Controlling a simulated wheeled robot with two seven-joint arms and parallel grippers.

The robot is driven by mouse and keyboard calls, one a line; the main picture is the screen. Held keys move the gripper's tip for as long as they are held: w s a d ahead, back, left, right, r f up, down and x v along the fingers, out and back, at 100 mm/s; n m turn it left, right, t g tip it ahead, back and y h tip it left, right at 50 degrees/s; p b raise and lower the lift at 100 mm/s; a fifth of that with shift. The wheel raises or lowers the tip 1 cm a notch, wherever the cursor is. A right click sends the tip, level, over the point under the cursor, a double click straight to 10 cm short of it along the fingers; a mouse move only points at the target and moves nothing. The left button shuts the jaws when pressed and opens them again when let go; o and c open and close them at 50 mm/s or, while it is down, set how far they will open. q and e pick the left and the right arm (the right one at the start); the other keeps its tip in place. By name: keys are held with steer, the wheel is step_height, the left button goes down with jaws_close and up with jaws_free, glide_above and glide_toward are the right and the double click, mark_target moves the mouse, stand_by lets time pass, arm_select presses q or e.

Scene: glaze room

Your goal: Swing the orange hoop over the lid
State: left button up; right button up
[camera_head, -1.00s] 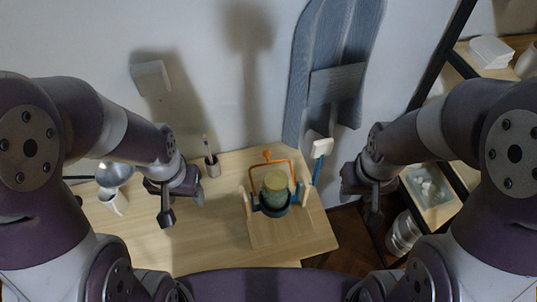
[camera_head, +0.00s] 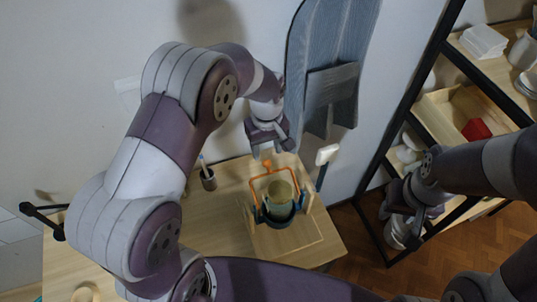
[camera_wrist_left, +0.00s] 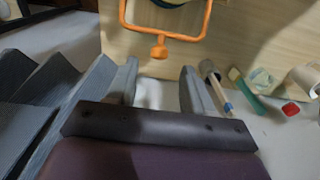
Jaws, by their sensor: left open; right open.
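The orange hoop (camera_head: 267,170) stands raised at the far side of a teal holder (camera_head: 279,220) on the wooden table, with a knob at its top. A jar with a tan lid (camera_head: 280,190) sits in the holder, in front of the hoop. In the left wrist view the hoop (camera_wrist_left: 160,38) is at the top, its knob pointing toward my fingers. My left gripper (camera_head: 270,150) is open and empty, above and just behind the knob; its fingers also show in the left wrist view (camera_wrist_left: 158,85). My right gripper (camera_head: 408,225) is open and empty, beside the shelf at the right.
A cup with a brush (camera_head: 208,180) stands left of the holder. A white-headed tool (camera_head: 326,155) is to its right. A blue apron (camera_head: 330,80) hangs on the wall behind. A black-framed shelf with a wooden bin (camera_head: 460,115) and a red item (camera_head: 476,129) fills the right.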

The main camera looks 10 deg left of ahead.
mark_target(267, 161)
arm_select(q)
steer(key=f, duration=0.2)
steer(key=f+p, duration=0.1)
steer(key=f, duration=0.2)
steer(key=shift+w+a, duration=0.1)
steer(key=shift+w, duration=0.1)
steer(key=shift+s+f, duration=0.2)
steer(key=shift+f, duration=0.15)
steer(key=shift+w, duration=0.1)
steer(key=c, duration=0.4)
jaws_close()
steer(key=shift+w, duration=0.1)
